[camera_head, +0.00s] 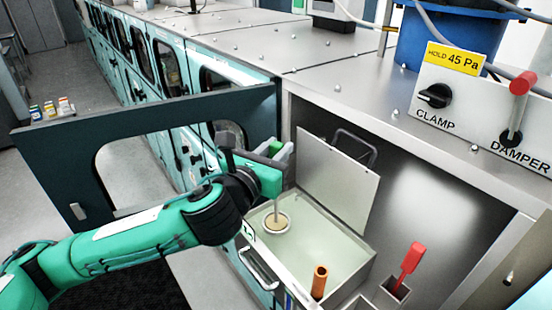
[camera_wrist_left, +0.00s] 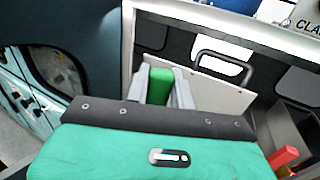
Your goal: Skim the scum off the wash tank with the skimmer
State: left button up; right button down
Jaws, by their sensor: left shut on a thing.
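The wash tank (camera_head: 330,262) is an open metal box of pale greenish liquid, with its lid (camera_head: 337,178) raised at the back. My left gripper (camera_head: 275,150) is above the tank's far left corner. It is shut on the skimmer's green handle, which shows between the grey fingers in the left wrist view (camera_wrist_left: 160,86). Below my arm, the skimmer's thin rod runs down to a round, tan-topped, pale-rimmed head (camera_head: 276,223) at the tank's left side. My wrist hides the join of rod and handle. I cannot tell whether the head touches the liquid. My right gripper is not in view.
An orange-brown tube (camera_head: 319,281) stands at the tank's near edge. A red-handled tool (camera_head: 411,258) stands in a metal holder to the right. A panel with CLAMP (camera_head: 434,95) and DAMPER (camera_head: 512,136) controls is above right. Teal cabinets (camera_head: 165,75) line the left.

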pick_arm(q)
jog(key=shift+r, duration=1.8)
